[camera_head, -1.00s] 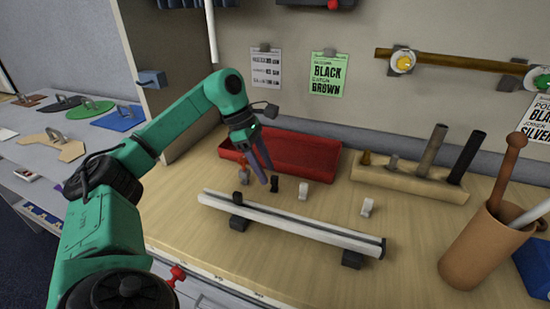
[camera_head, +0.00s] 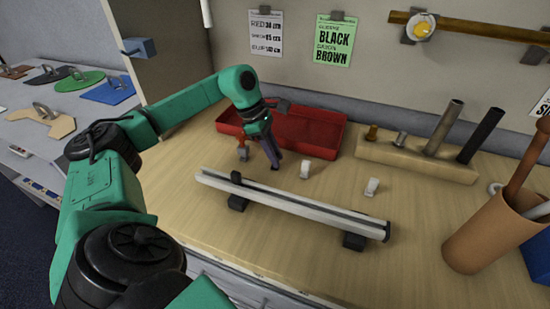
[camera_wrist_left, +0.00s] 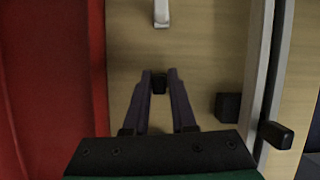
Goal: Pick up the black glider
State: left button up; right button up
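The black glider (camera_wrist_left: 159,83) is a small dark block low over the tabletop, between my left fingertips in the left wrist view. My left gripper (camera_head: 277,164) points down in front of the red tray. Its fingers (camera_wrist_left: 160,92) are close together, and the glider fills the gap at their tips, so it looks shut on it. In the head view the fingers mostly hide the glider. I cannot tell whether it still touches the table. My right gripper is in neither view.
A white rail (camera_head: 295,208) on black feet lies in front. The red tray (camera_head: 322,153) is behind. A wooden rack (camera_head: 415,162) and brown cup (camera_head: 490,240) stand right.

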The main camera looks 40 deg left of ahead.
pick_arm(q)
grip_shut()
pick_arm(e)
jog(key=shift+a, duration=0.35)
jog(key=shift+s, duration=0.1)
pick_arm(q)
notch_tip(320, 180, up, 7)
jog(key=shift+s+f, duration=0.1)
jog(key=shift+s, duration=0.05)
jog(key=s+d+b, duration=0.1)
jog(key=s+b, duration=0.2)
jog(key=s+d+b, duration=0.1)
jog(key=s+b, duration=0.2)
jog(key=s, duration=0.1)
jog(key=s+d+f+b, duration=0.1)
jog(key=s+d+b, duration=0.1)
jog(key=s+b, duration=0.1)
jog(key=shift+s+b, duration=0.35)
jog(key=shift+s, duration=0.3)
jog(key=s, duration=0.1)
jog(key=s+d+b, duration=0.1)
jog(key=s, duration=0.1)
jog(key=s+d+r+b, duration=0.1)
jog(key=s, duration=0.1)
jog(key=shift+s+r, duration=0.1)
jog(key=shift+s, duration=0.1)
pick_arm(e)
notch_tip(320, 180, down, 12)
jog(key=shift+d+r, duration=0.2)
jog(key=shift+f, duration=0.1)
